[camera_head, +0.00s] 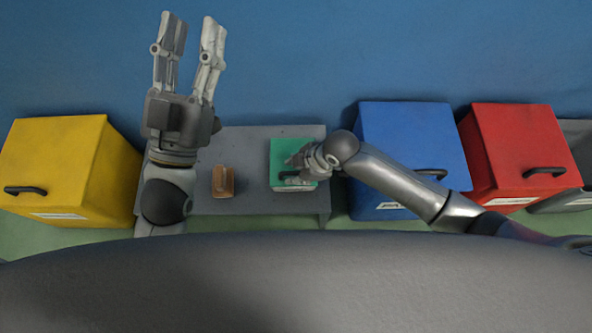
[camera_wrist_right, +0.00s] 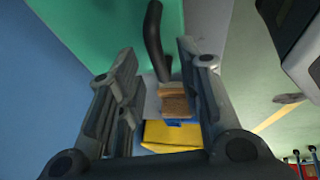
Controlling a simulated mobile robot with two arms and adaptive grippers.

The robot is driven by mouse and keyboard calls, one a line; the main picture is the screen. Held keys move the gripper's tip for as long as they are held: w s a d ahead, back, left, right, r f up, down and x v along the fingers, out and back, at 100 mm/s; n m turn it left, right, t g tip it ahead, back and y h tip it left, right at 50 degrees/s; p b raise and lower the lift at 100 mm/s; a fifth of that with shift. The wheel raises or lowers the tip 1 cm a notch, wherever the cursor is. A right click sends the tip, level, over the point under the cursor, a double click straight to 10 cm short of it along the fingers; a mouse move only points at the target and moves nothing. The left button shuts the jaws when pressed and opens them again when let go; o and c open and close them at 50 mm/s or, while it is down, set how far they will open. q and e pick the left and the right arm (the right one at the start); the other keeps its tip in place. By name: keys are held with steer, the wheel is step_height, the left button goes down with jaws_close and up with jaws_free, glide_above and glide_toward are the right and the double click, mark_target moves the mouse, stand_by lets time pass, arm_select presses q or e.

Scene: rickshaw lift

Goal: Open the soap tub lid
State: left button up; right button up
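The soap tub is a small box with a green lid (camera_head: 288,147), and the lid looks closed. It stands on the grey table (camera_head: 255,205). The green lid fills the upper left of the right wrist view (camera_wrist_right: 90,30), with its black handle (camera_wrist_right: 153,40) reaching down between the finger ends. My right gripper (camera_head: 295,161) is over the lid and hides part of it. In the wrist view my right gripper (camera_wrist_right: 157,55) has its fingers apart, and neither finger is clearly touching the handle. My left gripper (camera_head: 192,22) is open and empty, raised at the upper left.
A brown block-like object (camera_head: 222,181) sits on the table left of the tub. A yellow bin (camera_head: 60,165) stands at the left. A blue bin (camera_head: 405,140), a red bin (camera_head: 520,150) and a grey bin (camera_head: 577,140) stand to the right.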

steer(key=shift+a+f, duration=0.1)
steer(key=shift+f, duration=0.2)
jaws_close()
stand_by(0.4)
